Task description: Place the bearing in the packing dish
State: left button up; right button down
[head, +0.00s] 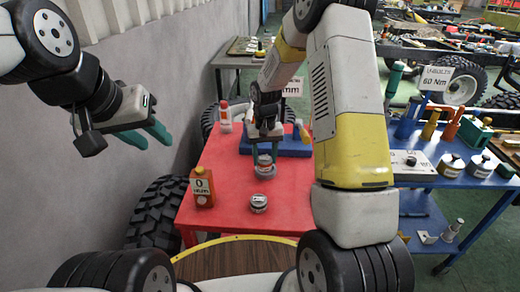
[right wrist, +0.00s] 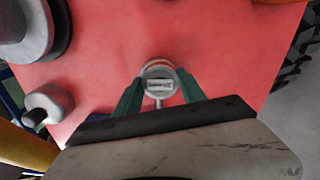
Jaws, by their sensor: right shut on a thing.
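My right gripper (head: 264,157) points down over the red table, its teal fingers shut on a small round metal piece (head: 265,169), which I take to be the bearing. In the right wrist view the piece (right wrist: 160,82) sits between the fingertips (right wrist: 160,90) and shows a pale rim and a rectangular mark. I cannot tell whether it touches the table. My left gripper (head: 147,135) is open and empty at the left, away from the table.
An orange bottle (head: 202,188) with a label stands left on the red table (head: 228,160). A red-and-white bottle (head: 225,117) and a blue block (head: 290,145) are behind. In the right wrist view a grey cylinder (right wrist: 28,25) and a white knob (right wrist: 50,102) stand left.

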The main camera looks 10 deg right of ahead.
aim_at(266, 161)
jog(key=w, duration=0.2)
jog(key=shift+w+d+f, duration=0.15)
jog(key=shift+w+d, duration=0.15)
jog(key=shift+d, duration=0.1)
jog(key=shift+f, duration=1.7)
jog(key=shift+f, duration=0.15)
jog(key=c, duration=0.7)
grip_release()
